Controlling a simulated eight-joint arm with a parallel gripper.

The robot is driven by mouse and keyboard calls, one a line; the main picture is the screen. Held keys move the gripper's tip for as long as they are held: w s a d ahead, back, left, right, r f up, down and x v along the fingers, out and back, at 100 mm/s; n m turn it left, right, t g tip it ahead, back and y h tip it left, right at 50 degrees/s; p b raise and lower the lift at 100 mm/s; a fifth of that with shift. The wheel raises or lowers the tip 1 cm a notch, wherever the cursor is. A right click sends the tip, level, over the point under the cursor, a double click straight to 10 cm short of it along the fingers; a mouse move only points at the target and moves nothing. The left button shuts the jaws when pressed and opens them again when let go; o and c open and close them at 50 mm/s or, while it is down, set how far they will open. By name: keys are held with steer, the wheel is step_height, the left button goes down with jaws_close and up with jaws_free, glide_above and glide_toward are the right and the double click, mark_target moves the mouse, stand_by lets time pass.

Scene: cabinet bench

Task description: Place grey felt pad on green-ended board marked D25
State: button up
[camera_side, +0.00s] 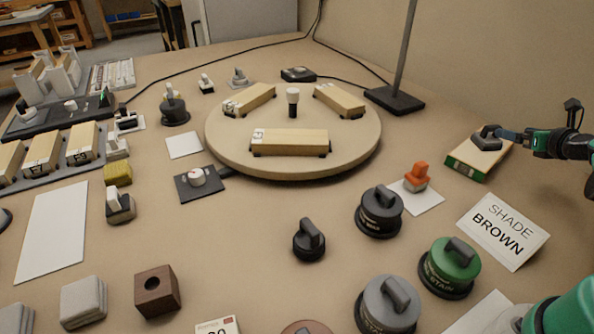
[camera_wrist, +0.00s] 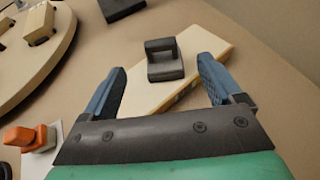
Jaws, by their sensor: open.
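A dark grey pad with a raised handle (camera_side: 487,137) rests on top of a pale wooden board with a green end (camera_side: 466,164) at the right of the bench. In the wrist view the pad (camera_wrist: 165,68) sits on the board (camera_wrist: 205,48), inside its edges. No D25 marking is legible on the board. My gripper (camera_side: 508,134) is open beside the pad. In the wrist view its two blue fingers (camera_wrist: 160,84) are spread either side of the pad, with their tips a little short of it; I cannot tell whether they touch it. The pad's underside is hidden.
A round turntable (camera_side: 222,150) with several boards stands at the centre. A "SHADE BROWN" card (camera_side: 503,231) lies in front of the board. An orange-topped block (camera_side: 416,178) and lidded stain tins (camera_side: 450,262) stand nearby. A dark lamp base (camera_side: 395,100) is behind.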

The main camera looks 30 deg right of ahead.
steer(key=w+a+r+n+g+y, duration=0.1)
steer(key=w+a+r+n+y, duration=0.15)
steer(key=a+n, duration=0.55)
steer(key=w+a+r+n+g+y, duration=0.2)
steer(key=w+a+n, duration=0.1)
steer(key=a+n, duration=0.6)
steer(key=s+a+n+g, duration=0.1)
steer(key=s+a+n, duration=0.2)
steer(key=a+n, duration=0.5)
steer(key=s+a+n+g, duration=0.1)
steer(key=s+a+n, duration=0.2)
steer(key=a+n, duration=0.4)
steer(key=n, duration=0.8)
steer(key=shift+a+r+g, duration=0.3)
steer(key=shift+a+r, duration=0.05)
steer(key=shift+r, duration=0.05)
